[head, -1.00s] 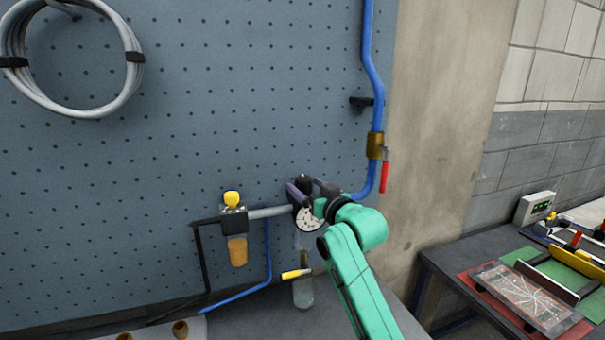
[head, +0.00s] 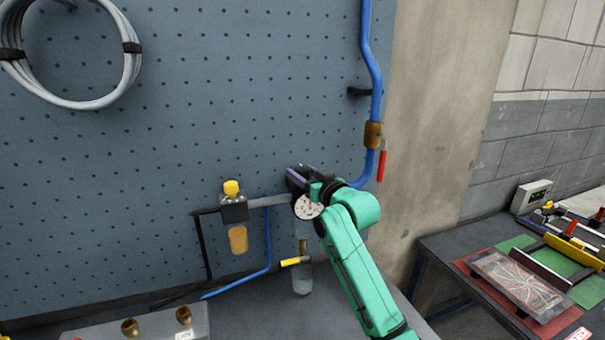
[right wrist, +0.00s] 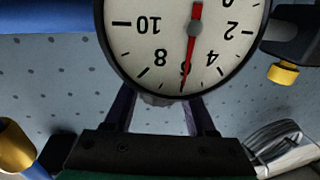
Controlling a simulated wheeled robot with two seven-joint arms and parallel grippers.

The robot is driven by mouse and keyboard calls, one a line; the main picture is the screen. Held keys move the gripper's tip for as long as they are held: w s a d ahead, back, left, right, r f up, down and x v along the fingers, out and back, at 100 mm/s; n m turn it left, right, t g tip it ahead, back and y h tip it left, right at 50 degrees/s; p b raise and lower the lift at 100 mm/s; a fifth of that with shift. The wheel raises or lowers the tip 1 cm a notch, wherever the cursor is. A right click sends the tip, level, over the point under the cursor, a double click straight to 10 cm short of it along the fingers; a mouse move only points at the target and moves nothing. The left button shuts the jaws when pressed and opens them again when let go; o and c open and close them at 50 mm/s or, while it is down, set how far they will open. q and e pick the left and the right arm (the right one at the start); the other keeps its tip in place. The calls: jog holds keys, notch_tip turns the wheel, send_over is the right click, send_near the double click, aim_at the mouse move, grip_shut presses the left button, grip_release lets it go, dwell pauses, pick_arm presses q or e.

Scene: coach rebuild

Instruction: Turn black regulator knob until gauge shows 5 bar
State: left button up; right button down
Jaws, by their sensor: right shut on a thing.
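The regulator sits on the pipe line of the pegboard wall, with its round white gauge (head: 309,207) facing out. In the right wrist view the gauge (right wrist: 235,45) appears upside down and large, and its red needle points at about 6. My right gripper (head: 298,180) is at the top of the regulator, shut on the black knob, which its purple fingers and the wrist mostly hide. In the right wrist view the fingers reach behind the gauge, and the gauge covers their tips. My left gripper is not in view.
A yellow-topped filter unit (head: 233,208) with an amber bowl is left of the regulator. A clear bowl (head: 302,279) and a yellow-handled valve (head: 296,261) are below it. A blue pipe (head: 369,60) with a red-handled valve (head: 382,165) runs up at the right.

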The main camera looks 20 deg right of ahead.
jog(key=c, duration=1.6)
grip_release()
jog(key=shift+y, duration=0.3)
jog(key=shift+d+f+n+g+y+b, duration=0.1)
jog(key=shift+n+g+y+b, duration=0.4)
jog(key=shift+n+y, duration=0.35)
jog(key=n+g+y+b, duration=0.1)
jog(key=n+y+b, duration=0.1)
jog(key=y+b, duration=0.1)
jog(key=shift+f+g+y+b, duration=0.1)
jog(key=shift+g+y+b, duration=0.2)
jog(key=shift+b, duration=0.3)
jog(key=shift+r+n+g+y+b, duration=0.2)
jog(key=shift+n+g+y+b, duration=0.6)
jog(key=shift+n+y, duration=0.05)
jog(key=c, duration=1.6)
grip_release()
jog(key=shift+c, duration=1.1)
grip_release()
jog(key=shift+s, duration=0.1)
